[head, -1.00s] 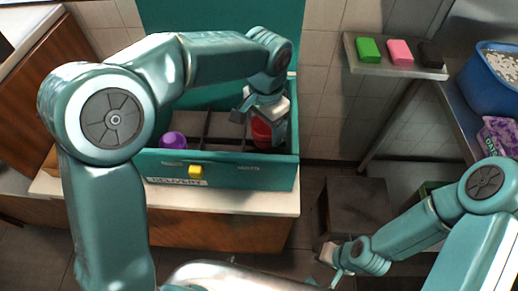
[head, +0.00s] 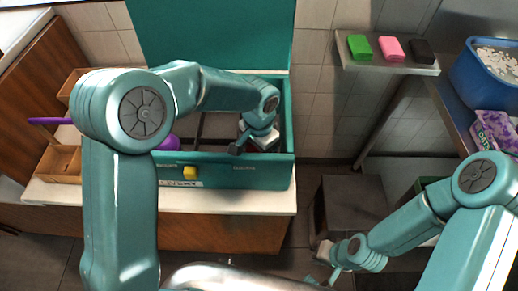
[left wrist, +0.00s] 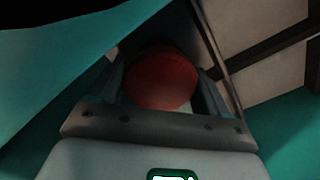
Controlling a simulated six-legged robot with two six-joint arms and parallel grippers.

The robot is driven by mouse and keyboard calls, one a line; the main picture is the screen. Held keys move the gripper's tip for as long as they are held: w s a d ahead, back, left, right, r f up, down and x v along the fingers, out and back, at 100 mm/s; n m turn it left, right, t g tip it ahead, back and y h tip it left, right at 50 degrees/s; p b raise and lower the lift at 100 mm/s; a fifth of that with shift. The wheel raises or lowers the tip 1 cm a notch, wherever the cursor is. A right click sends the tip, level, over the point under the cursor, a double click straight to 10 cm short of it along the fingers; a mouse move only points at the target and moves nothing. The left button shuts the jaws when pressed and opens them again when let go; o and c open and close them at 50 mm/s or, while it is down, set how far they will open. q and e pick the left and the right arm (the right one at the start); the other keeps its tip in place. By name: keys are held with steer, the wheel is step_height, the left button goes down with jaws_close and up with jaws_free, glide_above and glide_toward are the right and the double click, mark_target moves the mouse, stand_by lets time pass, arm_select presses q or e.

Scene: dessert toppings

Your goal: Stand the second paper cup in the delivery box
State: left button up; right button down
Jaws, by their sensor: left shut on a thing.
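The teal delivery box (head: 235,178) stands open on the counter, with dividers inside. A purple round-topped thing (head: 168,143), likely a cup, sits in its left part, partly behind my left arm. My left gripper (head: 258,143) is down inside the box's right part. It is shut on a red round-topped cup (left wrist: 162,80), seen between the fingers in the left wrist view. The head view hides this cup, and I cannot see whether its base touches the box floor. My right gripper (head: 325,256) hangs low at the right, away from the box; its jaws are unclear.
A wooden tray (head: 60,165) lies left of the box. A wall shelf (head: 390,65) holds green, pink and black blocks. A blue tub (head: 490,85) and a purple packet (head: 495,130) are at the right. A dark stool (head: 350,205) stands beside the counter.

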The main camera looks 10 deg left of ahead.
arm_select(q)
steer(key=o, duration=1.1)
steer(key=shift+w+f, duration=0.1)
steer(key=shift+f, duration=0.05)
steer(key=shift+r, duration=0.2)
step_height(320, 180, up, 12)
steer(key=shift+p, duration=0.35)
